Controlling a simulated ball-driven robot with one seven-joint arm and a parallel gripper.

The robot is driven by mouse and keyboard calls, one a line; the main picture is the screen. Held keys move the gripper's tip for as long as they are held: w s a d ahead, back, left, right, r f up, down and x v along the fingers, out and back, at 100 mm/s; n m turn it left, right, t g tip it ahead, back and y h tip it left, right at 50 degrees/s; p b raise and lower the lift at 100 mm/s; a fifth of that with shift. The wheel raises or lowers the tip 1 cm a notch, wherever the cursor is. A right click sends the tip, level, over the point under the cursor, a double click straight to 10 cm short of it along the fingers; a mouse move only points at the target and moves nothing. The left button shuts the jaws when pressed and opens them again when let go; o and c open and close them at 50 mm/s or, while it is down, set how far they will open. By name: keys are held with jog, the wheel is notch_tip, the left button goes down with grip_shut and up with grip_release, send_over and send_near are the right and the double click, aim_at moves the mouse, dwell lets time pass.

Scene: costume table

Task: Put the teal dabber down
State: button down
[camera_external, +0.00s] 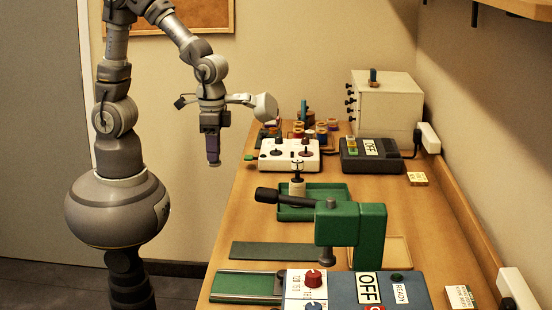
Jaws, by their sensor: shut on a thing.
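My gripper (211,132) hangs in the air, pointing down, to the left of the table's left edge. A dark teal upright piece (303,108) stands among small jars at the back of the table. Another small teal piece (373,75) stands on the white cabinet. I cannot tell whether either is a dabber.
The wooden table (240,215) holds a white box with two dark knobs (290,155), a black box with an OFF label (371,157), a green tray (330,192) and a green press (350,225). A flat green mat (275,252) lies in front. A white cabinet (388,100) stands behind.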

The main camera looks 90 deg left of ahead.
jog(key=w+a+b, duration=0.6)
jog(key=w+a, duration=1.6)
notch_tip(320, 180, down, 11)
jog(key=w, duration=0.1)
jog(key=w+a, duration=0.1)
jog(key=w, duration=0.3)
jog(key=w+f+b, duration=0.1)
jog(key=w, duration=0.3)
jog(key=w+a+f, duration=0.1)
jog(key=w, duration=0.3)
jog(key=shift+w+a+b, duration=0.3)
jog(key=shift+b, duration=0.05)
jog(key=w+p, duration=0.1)
jog(key=p, duration=0.1)
jog(key=r+p, duration=0.1)
jog(key=p, duration=0.2)
jog(key=shift+w+a+r+p, duration=0.1)
jog(key=shift+w+a+p, duration=0.05)
jog(key=shift+w+p, duration=0.4)
jog(key=shift+p, duration=0.55)
jog(key=shift+w+a+f+p, duration=0.15)
jog(key=shift+f+p, duration=0.3)
jog(key=shift+p, duration=0.8)
jog(key=shift+f+b, duration=1.1)
jog(key=shift+f, duration=0.8)
